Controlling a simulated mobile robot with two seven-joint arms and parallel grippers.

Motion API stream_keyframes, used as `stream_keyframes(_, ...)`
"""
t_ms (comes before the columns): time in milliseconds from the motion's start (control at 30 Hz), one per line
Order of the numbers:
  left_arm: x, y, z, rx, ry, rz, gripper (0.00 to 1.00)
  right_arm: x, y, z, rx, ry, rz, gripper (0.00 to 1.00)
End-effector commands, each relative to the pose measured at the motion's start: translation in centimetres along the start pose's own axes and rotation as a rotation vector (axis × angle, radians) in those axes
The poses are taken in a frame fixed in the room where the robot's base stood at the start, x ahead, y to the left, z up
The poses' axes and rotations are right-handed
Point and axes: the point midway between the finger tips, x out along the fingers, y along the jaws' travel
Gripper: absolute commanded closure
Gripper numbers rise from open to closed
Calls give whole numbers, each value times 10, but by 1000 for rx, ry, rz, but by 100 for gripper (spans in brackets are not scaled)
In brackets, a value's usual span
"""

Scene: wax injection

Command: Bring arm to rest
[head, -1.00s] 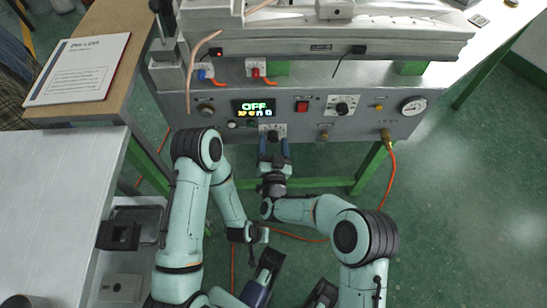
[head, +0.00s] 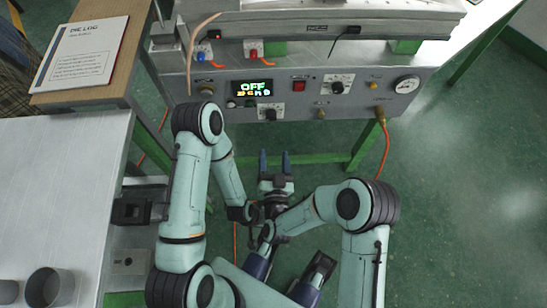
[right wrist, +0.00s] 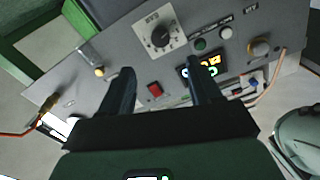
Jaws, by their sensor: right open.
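My right gripper (head: 274,154) is open and empty, pointing at the machine's grey front panel (head: 225,95). In the head view a strip of floor and a green frame bar show between its dark blue fingertips and the panel. In the right wrist view the two dark fingers (right wrist: 159,70) are spread apart with nothing between them. Beyond them are a black knob (right wrist: 160,36) on a white plate, a red switch (right wrist: 155,90) and a lit display (right wrist: 205,68). My left arm is folded at the left; I cannot make out its gripper.
The panel display (head: 252,88) reads OFF. A gauge (head: 406,84) and an orange hose (head: 386,150) are at its right. A white worktable (head: 60,190) with grey cups (head: 50,286) stands at the left. A book (head: 82,52) lies on a wooden top. Green floor (head: 460,200) is clear at right.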

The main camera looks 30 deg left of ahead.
Motion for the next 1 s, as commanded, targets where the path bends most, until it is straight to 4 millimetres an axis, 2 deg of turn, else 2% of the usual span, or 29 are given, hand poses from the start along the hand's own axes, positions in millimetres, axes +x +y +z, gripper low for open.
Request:
stream_keyframes(367,0,0,0,0,1,0,100,0,2,1,0,-6,4,37)
stream_keyframes(467,0,0,0,0,1,0,100,-1,22,10,5,-56,34,37)
stream_keyframes(567,0,0,0,0,1,0,100,-10,66,30,26,-171,105,37)
stream_keyframes(667,0,0,0,0,1,0,100,-33,124,59,73,-340,206,37)
stream_keyframes(700,0,0,0,0,1,0,100,-48,147,71,101,-414,251,37)
stream_keyframes(767,0,0,0,0,1,0,100,-73,178,88,149,-521,318,37)
stream_keyframes(800,0,0,0,0,1,0,100,-92,197,99,185,-590,362,37)
stream_keyframes(900,0,0,0,0,1,0,100,-142,232,120,284,-747,465,37)
stream_keyframes(1000,0,0,0,0,1,0,100,-190,254,136,384,-876,553,37)
